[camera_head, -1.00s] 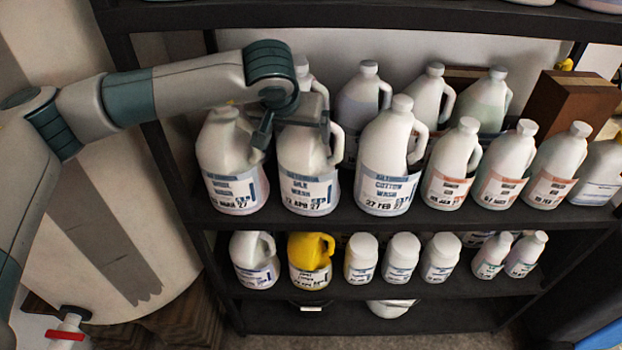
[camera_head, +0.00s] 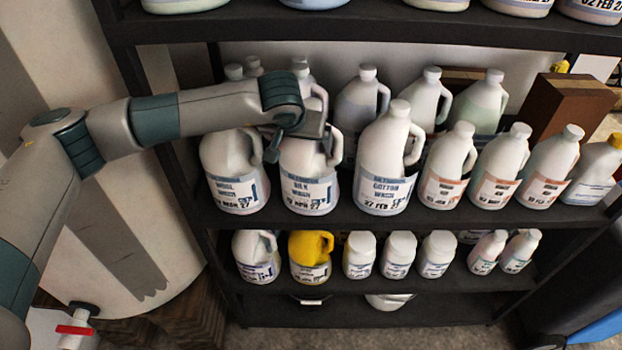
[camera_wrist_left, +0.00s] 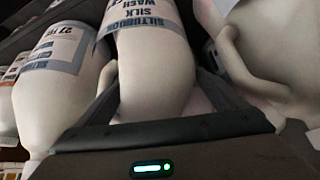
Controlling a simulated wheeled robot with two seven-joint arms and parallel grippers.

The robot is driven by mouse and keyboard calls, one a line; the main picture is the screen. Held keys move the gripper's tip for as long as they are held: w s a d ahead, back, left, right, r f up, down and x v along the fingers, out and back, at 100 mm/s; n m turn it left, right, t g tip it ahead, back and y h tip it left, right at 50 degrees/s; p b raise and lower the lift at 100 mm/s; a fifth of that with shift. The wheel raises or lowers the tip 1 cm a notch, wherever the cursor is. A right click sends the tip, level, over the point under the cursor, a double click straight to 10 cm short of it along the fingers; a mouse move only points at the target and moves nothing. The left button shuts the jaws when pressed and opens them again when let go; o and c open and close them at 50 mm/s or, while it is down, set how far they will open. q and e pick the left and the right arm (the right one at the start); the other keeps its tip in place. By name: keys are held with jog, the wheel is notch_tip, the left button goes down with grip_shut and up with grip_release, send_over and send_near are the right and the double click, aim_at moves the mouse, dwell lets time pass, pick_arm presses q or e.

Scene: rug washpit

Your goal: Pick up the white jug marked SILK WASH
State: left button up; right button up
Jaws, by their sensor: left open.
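The white jug marked SILK WASH (camera_head: 307,168) stands upright on the upper visible shelf, second from the left in the front row. My left gripper (camera_head: 304,147) is over its top, open, with a finger on either side of the upper jug. The gripper hides the jug's cap and part of its handle. In the left wrist view the SILK WASH jug (camera_wrist_left: 150,65) appears upside down, lying between the two dark fingers. I cannot tell whether the fingers touch it. My right gripper is not in view.
The WOOL WASH jug (camera_head: 235,165) stands close on the left, and the COTTON WASH jug (camera_head: 383,155) on the right. More jugs stand behind. A lower shelf (camera_head: 400,277) holds smaller bottles and a yellow jug (camera_head: 309,255). A shelf edge (camera_head: 370,27) runs above.

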pick_arm(q)
jog(key=shift+c, duration=0.2)
jog(key=c, duration=1.5)
jog(key=shift+w+r, duration=0.1)
jog(key=shift+r, duration=0.05)
jog(key=shift+c, duration=1.3)
jog(key=shift+r, duration=0.2)
